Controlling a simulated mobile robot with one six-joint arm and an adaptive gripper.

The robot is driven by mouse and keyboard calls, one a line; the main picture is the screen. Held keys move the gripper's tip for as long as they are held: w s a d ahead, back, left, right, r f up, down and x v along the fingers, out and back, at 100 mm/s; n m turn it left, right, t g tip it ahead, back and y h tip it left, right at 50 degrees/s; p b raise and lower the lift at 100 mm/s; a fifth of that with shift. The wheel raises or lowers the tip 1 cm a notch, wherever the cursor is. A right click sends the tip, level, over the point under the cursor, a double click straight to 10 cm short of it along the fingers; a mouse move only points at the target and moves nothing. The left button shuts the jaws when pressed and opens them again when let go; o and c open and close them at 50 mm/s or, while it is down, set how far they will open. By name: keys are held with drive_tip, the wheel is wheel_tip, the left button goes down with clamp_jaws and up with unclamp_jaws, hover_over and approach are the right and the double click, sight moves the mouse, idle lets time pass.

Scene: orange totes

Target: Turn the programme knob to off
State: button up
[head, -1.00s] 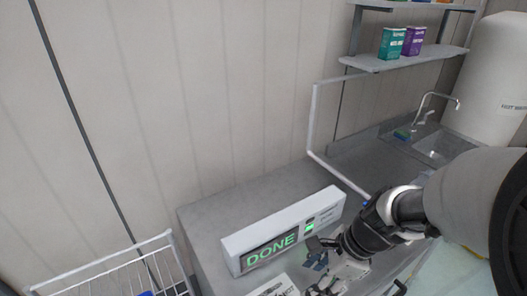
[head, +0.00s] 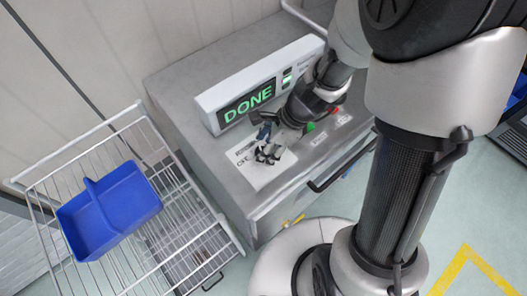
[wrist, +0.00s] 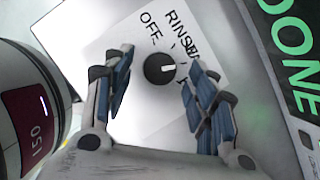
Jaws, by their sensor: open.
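The programme knob (wrist: 153,69) is small, round and black, with a white pointer line facing right in the wrist view. It sits on a white label plate (wrist: 140,105), which also shows in the head view (head: 270,178). OFF and RINSE are printed beside it; a further word is partly covered by a finger. My gripper (wrist: 160,60) is open, one finger on each side of the knob, with a visible gap on both sides. In the head view my gripper (head: 266,143) is over the plate and hides the knob. Contact with the plate cannot be told.
The display (head: 248,104) behind the plate reads DONE in green. A green button (head: 310,127) and a red button (head: 335,111) are right of my gripper. A handle (head: 343,168) crosses the front. A wire rack (head: 180,225) with a blue bin (head: 108,212) stands left.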

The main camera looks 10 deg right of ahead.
drive_tip(key=shift+x, duration=0.85)
drive_tip(key=c, duration=1)
